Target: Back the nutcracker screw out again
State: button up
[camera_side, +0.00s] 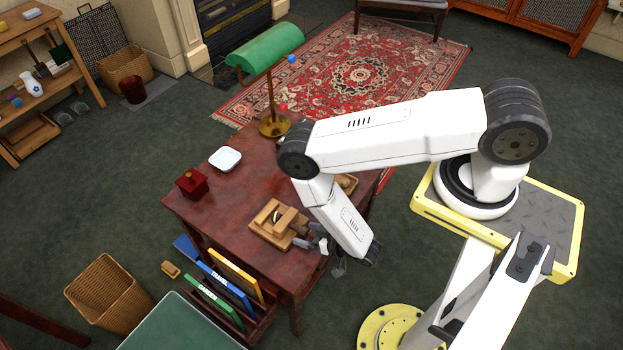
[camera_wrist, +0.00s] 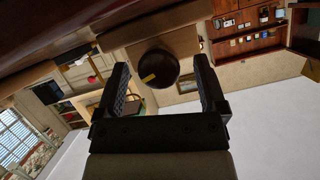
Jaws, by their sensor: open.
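The nutcracker (camera_side: 270,226) is a light wooden frame with a thick bar, sitting near the front edge of the red-brown table (camera_side: 235,190). In the wrist view its screw end shows as a dark round knob (camera_wrist: 158,72) with a yellow mark, in front of pale wood. My gripper (camera_side: 311,241) is at the right side of the nutcracker, level with the screw end. In the wrist view my gripper (camera_wrist: 160,65) is open, with one finger on each side of the knob and a gap on both sides. The screw's shaft is hidden in the wrist view.
A green-shaded lamp (camera_side: 265,46), a white dish (camera_side: 225,159) and a red box (camera_side: 192,184) stand farther back on the table. A small wooden tray (camera_side: 347,183) is partly behind my arm. A rack of coloured folders (camera_side: 225,290) stands below the front edge.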

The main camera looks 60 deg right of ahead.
jog(key=shift+w+f, duration=0.2)
jog(key=shift+w, duration=0.3)
grip_shut()
jog(key=shift+h, duration=0.3)
jog(key=n+h, duration=0.1)
jog(key=n, duration=0.1)
jog(key=shift+a+n, duration=0.1)
jog(key=shift+n, duration=0.2)
jog(key=shift+n+h, duration=1.1)
jog(key=shift+n, duration=0.2)
